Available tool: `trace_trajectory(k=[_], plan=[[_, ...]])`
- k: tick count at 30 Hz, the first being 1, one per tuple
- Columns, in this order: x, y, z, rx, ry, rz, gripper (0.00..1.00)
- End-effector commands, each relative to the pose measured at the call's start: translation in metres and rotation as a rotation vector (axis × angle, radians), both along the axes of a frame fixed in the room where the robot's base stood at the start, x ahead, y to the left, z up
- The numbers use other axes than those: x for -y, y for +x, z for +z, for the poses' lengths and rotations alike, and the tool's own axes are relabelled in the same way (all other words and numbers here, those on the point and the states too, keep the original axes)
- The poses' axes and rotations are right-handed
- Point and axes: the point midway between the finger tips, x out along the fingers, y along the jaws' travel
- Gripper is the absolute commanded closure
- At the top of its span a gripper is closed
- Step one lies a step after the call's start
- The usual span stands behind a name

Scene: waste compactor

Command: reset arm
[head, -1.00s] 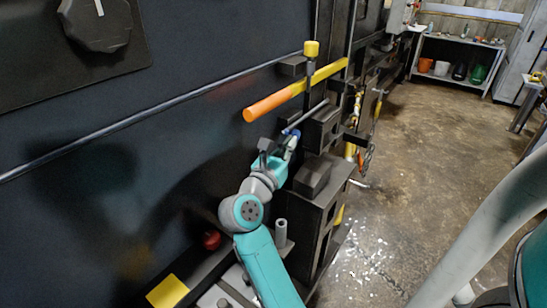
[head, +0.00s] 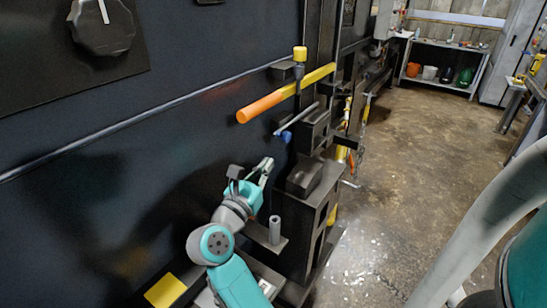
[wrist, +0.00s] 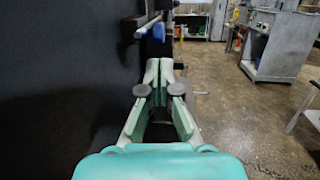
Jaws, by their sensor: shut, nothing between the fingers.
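My gripper (head: 264,168) is at the end of my teal arm in the head view, beside the dark compactor wall (head: 120,170). It is empty and apart from the machine parts. In the wrist view my gripper (wrist: 159,70) has its green fingertips together. A lever with an orange grip (head: 262,107) and a yellow bar runs across above it. A thin grey rod with a blue end (head: 286,136) is above and right of the gripper; the blue part (wrist: 157,32) also shows ahead in the wrist view.
Black blocks and a housing (head: 300,225) stand right of my arm, with a short grey post (head: 274,230) close by. A large knob (head: 101,25) is on the wall. The concrete floor (head: 410,170) at right is open. A shelf bench (head: 440,65) stands far back.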

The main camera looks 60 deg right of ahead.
Motion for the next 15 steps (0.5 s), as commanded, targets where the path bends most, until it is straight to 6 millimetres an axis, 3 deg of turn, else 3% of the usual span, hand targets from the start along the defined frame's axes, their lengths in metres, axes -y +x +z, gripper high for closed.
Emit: trace_trajectory(k=[6, 15], plan=[[-0.035, -0.003, -0.005, -0.002, 0.0, 0.004, 1.0], [-0.051, -0.006, -0.008, 0.0, 0.0, 0.001, 1.0]])
